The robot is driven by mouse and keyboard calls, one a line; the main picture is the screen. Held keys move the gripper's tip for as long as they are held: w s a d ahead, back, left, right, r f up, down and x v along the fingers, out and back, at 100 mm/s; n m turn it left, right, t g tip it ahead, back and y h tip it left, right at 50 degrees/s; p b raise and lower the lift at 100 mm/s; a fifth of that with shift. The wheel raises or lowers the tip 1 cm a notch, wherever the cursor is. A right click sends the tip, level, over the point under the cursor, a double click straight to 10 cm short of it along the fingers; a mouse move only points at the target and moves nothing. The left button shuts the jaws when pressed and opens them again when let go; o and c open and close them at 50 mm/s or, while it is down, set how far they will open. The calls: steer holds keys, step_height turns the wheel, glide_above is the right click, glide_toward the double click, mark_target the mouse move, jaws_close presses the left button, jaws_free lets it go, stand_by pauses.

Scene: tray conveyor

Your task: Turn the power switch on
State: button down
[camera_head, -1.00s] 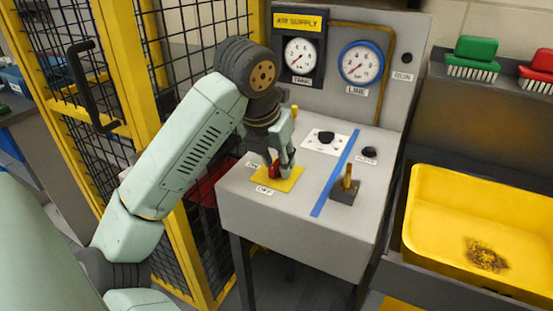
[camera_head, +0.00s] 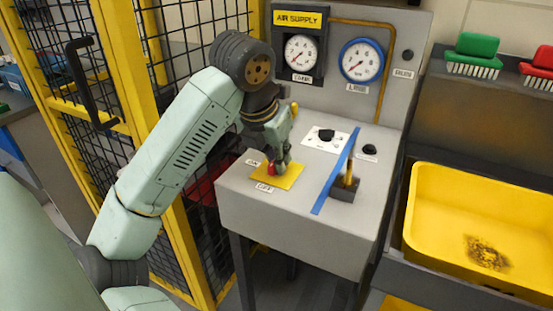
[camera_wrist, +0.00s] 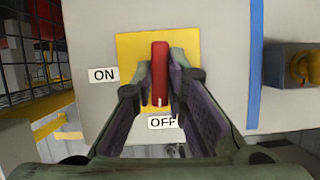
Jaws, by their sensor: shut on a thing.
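The power switch is a red handle (camera_wrist: 160,85) on a yellow plate (camera_wrist: 128,50). In the wrist view the handle stands lengthwise, its white-marked end toward the OFF label (camera_wrist: 162,122). The ON label (camera_wrist: 103,74) lies left of the plate. My gripper (camera_wrist: 164,75) is shut on the handle, one fingertip on each side. In the head view my gripper (camera_head: 279,168) reaches down onto the yellow plate (camera_head: 287,182) and hides most of the switch; only a bit of the red handle (camera_head: 271,168) shows.
Right of the plate, a blue strip (camera_head: 335,172) crosses the grey panel top, with a brass lever (camera_head: 348,174) beyond it. A black knob (camera_head: 326,135) sits behind. A yellow mesh cage (camera_head: 125,90) stands close left of my arm. A yellow bin (camera_head: 470,210) is at the right.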

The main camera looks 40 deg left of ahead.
steer(key=m+h+b, duration=0.1)
steer(key=m+b, duration=0.1)
steer(key=m, duration=0.2)
steer(key=shift+a+f, duration=0.1)
steer(key=shift+a, duration=0.05)
steer(key=m+h+b, duration=0.1)
steer(key=m+h, duration=0.1)
steer(key=m, duration=0.2)
steer(key=shift+g, duration=0.3)
steer(key=m, duration=0.1)
steer(key=m+h+p, duration=0.1)
steer(key=m, duration=0.1)
steer(key=m+g+p, duration=0.1)
steer(key=m, duration=0.1)
steer(key=shift+w+a+r, duration=0.15)
steer(key=shift+r, duration=0.15)
steer(key=m+g+p, duration=0.1)
steer(key=m+p, duration=0.1)
steer(key=m, duration=0.1)
steer(key=shift+h, duration=0.4)
steer(key=shift+f+m+g+p, duration=0.15)
steer(key=shift+m+g+p, duration=0.25)
steer(key=shift+m+p, duration=0.1)
steer(key=c, duration=1.6)
jaws_free()
